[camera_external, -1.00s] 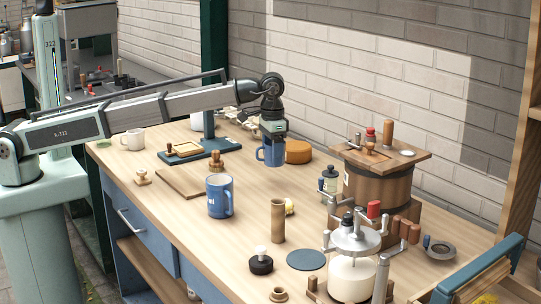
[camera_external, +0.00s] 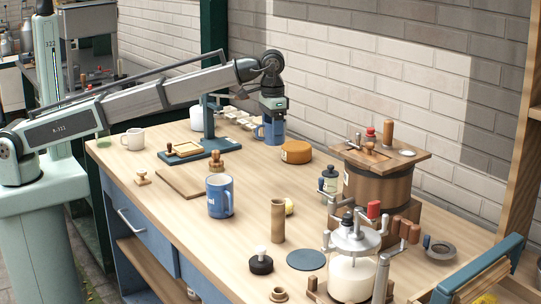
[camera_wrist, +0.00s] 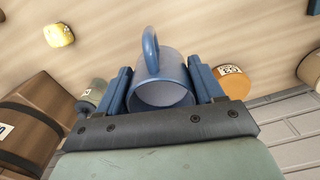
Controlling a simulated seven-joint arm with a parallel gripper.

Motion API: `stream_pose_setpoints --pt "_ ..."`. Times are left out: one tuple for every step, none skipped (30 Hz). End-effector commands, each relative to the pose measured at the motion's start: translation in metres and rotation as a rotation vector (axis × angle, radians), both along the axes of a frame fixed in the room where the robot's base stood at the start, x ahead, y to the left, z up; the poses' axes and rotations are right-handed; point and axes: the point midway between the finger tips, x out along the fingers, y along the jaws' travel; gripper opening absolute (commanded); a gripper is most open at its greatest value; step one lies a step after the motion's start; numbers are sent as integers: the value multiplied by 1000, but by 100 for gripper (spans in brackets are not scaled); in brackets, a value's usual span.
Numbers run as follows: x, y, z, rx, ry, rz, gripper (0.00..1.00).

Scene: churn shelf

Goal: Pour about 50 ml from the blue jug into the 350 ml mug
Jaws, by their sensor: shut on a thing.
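My gripper (camera_external: 272,108) is shut on a blue handled vessel (camera_external: 273,131), which looks like the blue jug, near the back edge of the bench. It looks upright; I cannot tell whether its base touches the bench. In the wrist view the blue jug (camera_wrist: 160,92) sits between both fingers, handle toward the top of the picture; its contents cannot be made out. A blue mug (camera_external: 219,198) with white lettering stands upright mid-bench, apart from my gripper. A plain white mug (camera_external: 133,139) stands at the far left. Neither mug's volume is readable.
An orange round block (camera_external: 296,152) is just right of the jug. A stamp stand (camera_external: 205,155) is to its left. A small bottle (camera_external: 328,182), a wooden churn (camera_external: 377,185) and a white crank jar (camera_external: 352,270) fill the right. A wooden cylinder (camera_external: 278,220) stands near the lettered mug.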

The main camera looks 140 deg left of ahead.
Motion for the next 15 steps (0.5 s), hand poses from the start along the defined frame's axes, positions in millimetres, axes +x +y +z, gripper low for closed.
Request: stream_pose_setpoints --pt "1 1 5 1 -1 0 27" --pt "1 1 8 2 -1 0 27" --pt "1 1 13 2 -1 0 27" --pt "1 1 16 2 -1 0 27" --pt "1 1 19 1 -1 0 27" --pt "0 1 23 1 0 0 27" --pt "0 1 26 1 0 0 27" --pt "3 -3 24 0 0 8 27" --pt "6 -7 23 0 0 18 27" --pt "8 -9 23 0 0 27 27" --pt "10 -12 23 0 0 35 27" --pt "14 -16 23 0 0 47 27" --pt "16 -18 23 0 0 58 27" --pt "18 -21 23 0 0 68 27" --pt "21 -25 23 0 0 82 27"
